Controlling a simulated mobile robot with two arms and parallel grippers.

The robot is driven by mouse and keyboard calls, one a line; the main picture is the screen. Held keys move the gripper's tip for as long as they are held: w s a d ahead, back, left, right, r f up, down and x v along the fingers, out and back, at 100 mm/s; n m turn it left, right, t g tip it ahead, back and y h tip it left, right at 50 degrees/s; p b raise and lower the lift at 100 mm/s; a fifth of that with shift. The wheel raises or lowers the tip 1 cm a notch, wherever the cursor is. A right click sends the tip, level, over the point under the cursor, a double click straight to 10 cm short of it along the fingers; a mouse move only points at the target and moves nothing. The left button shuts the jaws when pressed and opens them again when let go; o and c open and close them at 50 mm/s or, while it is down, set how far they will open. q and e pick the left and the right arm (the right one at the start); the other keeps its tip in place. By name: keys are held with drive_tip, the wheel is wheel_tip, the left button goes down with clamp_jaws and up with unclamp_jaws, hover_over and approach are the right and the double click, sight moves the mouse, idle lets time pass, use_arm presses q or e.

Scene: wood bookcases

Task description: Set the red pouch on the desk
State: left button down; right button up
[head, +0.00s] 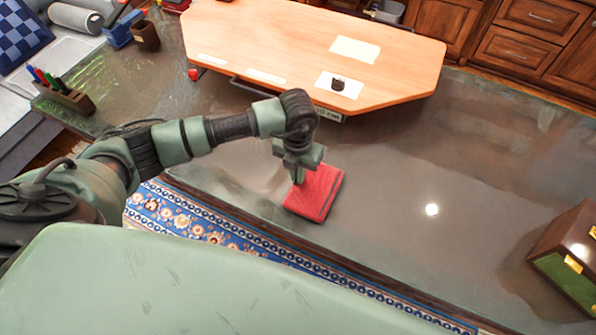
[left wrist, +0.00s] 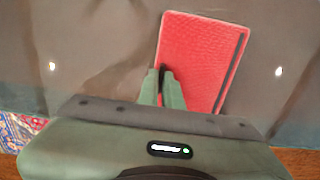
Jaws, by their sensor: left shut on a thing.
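The red pouch (head: 318,194) is a flat red rectangle with a dark band along one side. It also shows in the left wrist view (left wrist: 196,55). My left gripper (head: 299,176) is shut on the pouch's near-left part, and its fingers show in the left wrist view (left wrist: 162,80). The pouch is over the near edge of the dark, glossy desk (head: 400,185). I cannot tell whether it touches the surface. My right gripper is not in view.
A light wooden board (head: 290,50) with papers and a small dark object stands at the back. A pen holder (head: 66,97) and small boxes are at the left. A wooden box (head: 568,250) sits at the right. The desk's middle right is clear.

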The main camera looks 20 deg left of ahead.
use_arm(q)
drive_tip(key=shift+f, duration=0.1)
drive_tip(key=c, duration=1.6)
unclamp_jaws()
drive_tip(key=shift+r, duration=0.3)
drive_tip(key=shift+r+b, duration=0.9)
drive_tip(key=shift+r, duration=4.95)
